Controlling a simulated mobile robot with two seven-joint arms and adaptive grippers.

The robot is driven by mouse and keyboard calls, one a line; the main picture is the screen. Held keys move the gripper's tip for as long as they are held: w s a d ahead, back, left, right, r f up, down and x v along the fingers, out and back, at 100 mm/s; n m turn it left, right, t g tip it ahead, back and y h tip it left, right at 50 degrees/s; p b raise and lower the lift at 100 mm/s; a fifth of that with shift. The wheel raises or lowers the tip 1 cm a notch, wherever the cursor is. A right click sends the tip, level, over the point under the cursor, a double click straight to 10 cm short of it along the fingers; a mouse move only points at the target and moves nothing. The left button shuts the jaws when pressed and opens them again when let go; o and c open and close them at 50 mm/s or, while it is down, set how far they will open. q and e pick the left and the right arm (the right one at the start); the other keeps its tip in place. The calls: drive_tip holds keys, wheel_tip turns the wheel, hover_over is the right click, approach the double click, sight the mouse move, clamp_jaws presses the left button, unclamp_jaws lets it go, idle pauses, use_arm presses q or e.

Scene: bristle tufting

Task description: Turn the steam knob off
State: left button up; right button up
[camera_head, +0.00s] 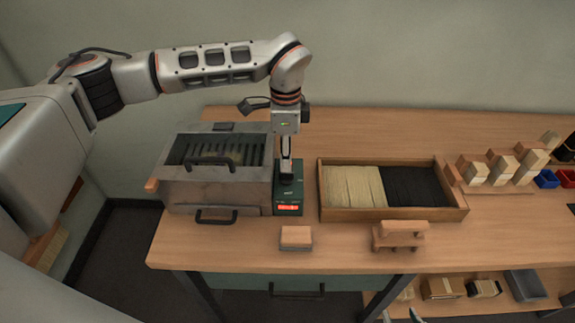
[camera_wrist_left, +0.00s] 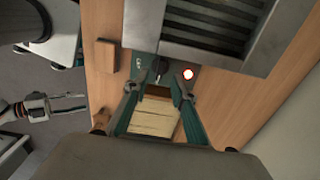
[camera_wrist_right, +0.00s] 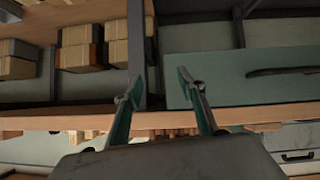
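The steam control box (camera_head: 289,208) is dark green with a lit red display and stands at the right side of the grey steamer (camera_head: 215,185). In the left wrist view its dark knob (camera_wrist_left: 157,68) shows near a glowing red light (camera_wrist_left: 188,74). My left gripper (camera_head: 286,160) points down over the box. In the left wrist view its fingers (camera_wrist_left: 159,86) are apart, with the knob just beyond and between the tips; contact cannot be told. My right gripper (camera_wrist_right: 158,86) is open and empty, low in front of the bench's drawer (camera_wrist_right: 245,75).
A wooden tray (camera_head: 395,214) with pale and black bristles is right of the box. A wooden block (camera_head: 296,238) and a small wooden stand (camera_head: 399,236) lie near the front edge. Stacked blocks (camera_head: 502,168) and small bins stand further right. The back of the bench is clear.

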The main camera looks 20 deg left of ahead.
sight(286, 176)
use_arm(q)
drive_tip(key=shift+f, duration=2.55)
clamp_jaws()
